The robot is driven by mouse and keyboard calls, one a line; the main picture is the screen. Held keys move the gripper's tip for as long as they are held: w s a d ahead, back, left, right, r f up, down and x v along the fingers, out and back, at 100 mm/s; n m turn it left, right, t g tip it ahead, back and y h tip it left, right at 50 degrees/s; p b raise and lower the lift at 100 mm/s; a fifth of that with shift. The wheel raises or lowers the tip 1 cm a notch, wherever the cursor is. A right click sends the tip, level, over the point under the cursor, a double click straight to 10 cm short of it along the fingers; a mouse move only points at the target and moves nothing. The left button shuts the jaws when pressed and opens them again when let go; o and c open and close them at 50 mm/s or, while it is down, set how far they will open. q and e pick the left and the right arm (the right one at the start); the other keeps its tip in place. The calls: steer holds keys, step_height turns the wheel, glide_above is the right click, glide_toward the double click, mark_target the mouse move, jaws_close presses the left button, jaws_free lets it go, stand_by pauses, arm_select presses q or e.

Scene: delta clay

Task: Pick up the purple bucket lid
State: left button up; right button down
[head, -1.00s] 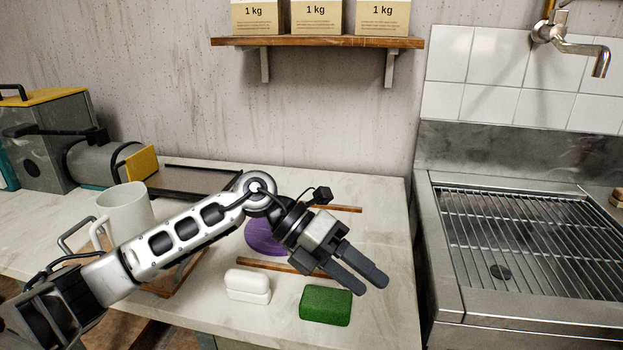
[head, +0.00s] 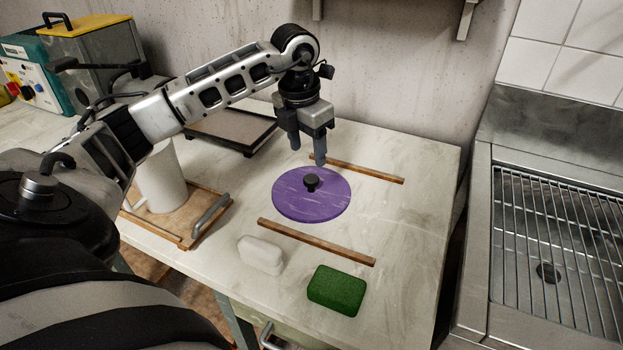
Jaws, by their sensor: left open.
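The purple bucket lid (head: 290,203) is a flat round disc with a small black knob (head: 311,183) at its middle. It lies on the pale worktop between two wooden strips. My left gripper (head: 307,155) is open and empty, with its fingers pointing down. In the picture its fingertips are just above the knob, near the lid's far edge. They appear apart from the knob; the exact height cannot be told. My right gripper is not in view.
Wooden strips lie behind (head: 365,172) and in front (head: 315,242) of the lid. A white block (head: 261,254) and green block (head: 337,290) are nearer. A white mug (head: 163,182) on a wooden board and a dark tray (head: 228,130) stand left. A metal sink (head: 475,230) is right.

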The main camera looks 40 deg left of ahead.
mark_target(311, 178)
arm_select(q)
steer(key=f, duration=0.5)
steer(key=w+f, duration=0.1)
steer(key=f, duration=0.1)
steer(key=shift+f+p, duration=0.3)
steer(key=shift+f, duration=0.05)
steer(key=c, duration=1.1)
